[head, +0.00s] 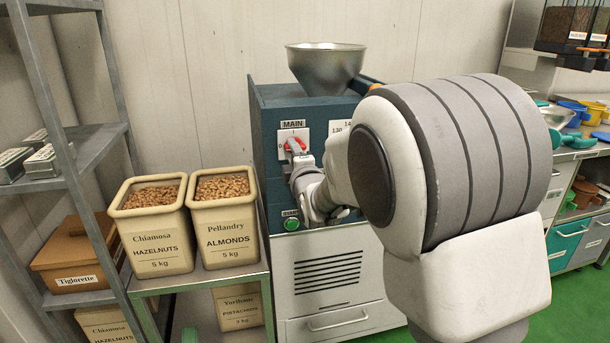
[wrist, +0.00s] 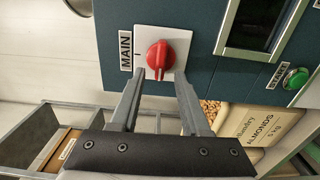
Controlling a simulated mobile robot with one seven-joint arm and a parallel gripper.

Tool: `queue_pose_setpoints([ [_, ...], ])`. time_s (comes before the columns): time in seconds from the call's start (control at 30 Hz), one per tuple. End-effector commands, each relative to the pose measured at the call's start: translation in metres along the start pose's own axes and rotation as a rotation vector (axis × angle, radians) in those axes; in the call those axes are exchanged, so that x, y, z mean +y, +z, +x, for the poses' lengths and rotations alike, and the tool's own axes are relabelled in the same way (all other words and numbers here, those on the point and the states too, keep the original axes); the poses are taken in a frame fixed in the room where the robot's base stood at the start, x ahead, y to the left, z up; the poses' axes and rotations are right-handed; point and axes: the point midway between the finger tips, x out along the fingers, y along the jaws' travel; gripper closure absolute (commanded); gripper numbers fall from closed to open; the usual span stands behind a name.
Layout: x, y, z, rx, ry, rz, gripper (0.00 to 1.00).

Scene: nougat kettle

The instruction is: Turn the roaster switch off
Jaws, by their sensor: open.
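The roaster (head: 270,180) is a dark teal cabinet with a metal hopper on top. Its red rotary switch (head: 294,145) sits on a white plate under the MAIN label, partly hidden by my gripper. In the wrist view the red knob (wrist: 160,56) shows clearly. Its narrow grip end points down there, toward the picture's lower edge, not at the mark beside the MAIN label (wrist: 125,48). My gripper (wrist: 161,72) is open, with one fingertip on each side of the knob's grip end. I cannot tell whether either finger touches it. My gripper (head: 297,160) reaches in from the right.
A green button (head: 291,223) is lower on the roaster front, and a dark display window (wrist: 257,22) is beside the switch. Bins of hazelnuts (head: 153,225) and almonds (head: 223,220) stand left of the roaster. A metal shelf (head: 90,150) is at far left.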

Motion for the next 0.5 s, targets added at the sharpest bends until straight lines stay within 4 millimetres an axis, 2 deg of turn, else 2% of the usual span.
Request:
queue_pose_setpoints([
  [0.5,0.002,0.0,-0.102,0.0,0.0,0.002,0.54],
])
